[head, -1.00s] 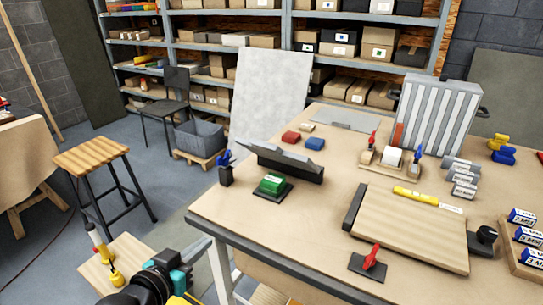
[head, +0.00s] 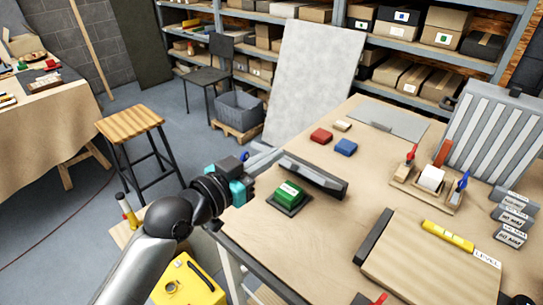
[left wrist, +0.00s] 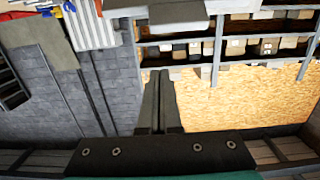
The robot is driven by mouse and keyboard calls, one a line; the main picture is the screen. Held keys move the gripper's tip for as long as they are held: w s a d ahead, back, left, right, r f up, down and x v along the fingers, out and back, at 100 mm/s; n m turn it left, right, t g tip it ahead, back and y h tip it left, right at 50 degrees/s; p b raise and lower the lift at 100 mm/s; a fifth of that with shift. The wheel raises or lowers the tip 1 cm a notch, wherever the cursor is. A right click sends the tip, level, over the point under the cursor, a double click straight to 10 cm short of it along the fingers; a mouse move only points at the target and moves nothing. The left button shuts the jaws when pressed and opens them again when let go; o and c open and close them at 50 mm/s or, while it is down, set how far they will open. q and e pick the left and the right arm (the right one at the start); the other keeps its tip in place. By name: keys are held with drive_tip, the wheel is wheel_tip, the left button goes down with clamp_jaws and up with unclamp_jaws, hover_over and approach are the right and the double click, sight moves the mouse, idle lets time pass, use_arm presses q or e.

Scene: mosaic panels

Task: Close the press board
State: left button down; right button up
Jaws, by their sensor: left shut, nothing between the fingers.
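I cannot tell for certain which thing is the press board. A flat wooden board (head: 432,262) with a dark bar along its left edge lies on the workbench at the lower right, partly cut off by the frame. A grey ribbed panel (head: 490,128) stands tilted up at the back right of the bench. My left gripper (head: 278,153) reaches over the bench's left corner, well to the left of both. Its fingers are together with nothing between them, as the left wrist view (left wrist: 161,75) also shows. My right gripper is not in view.
A dark angled holder (head: 312,175) and a green block (head: 288,194) are close to my left gripper. Red (head: 321,136) and blue (head: 346,147) blocks lie behind. A yellow level (head: 449,236) lies on the wooden board. The bench middle is fairly clear.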

sight(286, 166)
use_arm(q)
drive_tip(key=x, duration=0.7)
drive_tip(key=shift+w, duration=0.1)
drive_tip(key=shift+s+a+f, duration=0.25)
drive_tip(key=shift+s+f, duration=0.1)
drive_tip(key=shift+f, duration=0.25)
drive_tip(key=shift+s+a+f, duration=0.25)
drive_tip(key=shift+s+f, duration=0.1)
drive_tip(key=shift+f, duration=0.25)
drive_tip(key=shift+s+a+f, duration=0.15)
drive_tip(key=shift+s+f, duration=0.1)
drive_tip(key=shift+f, duration=0.1)
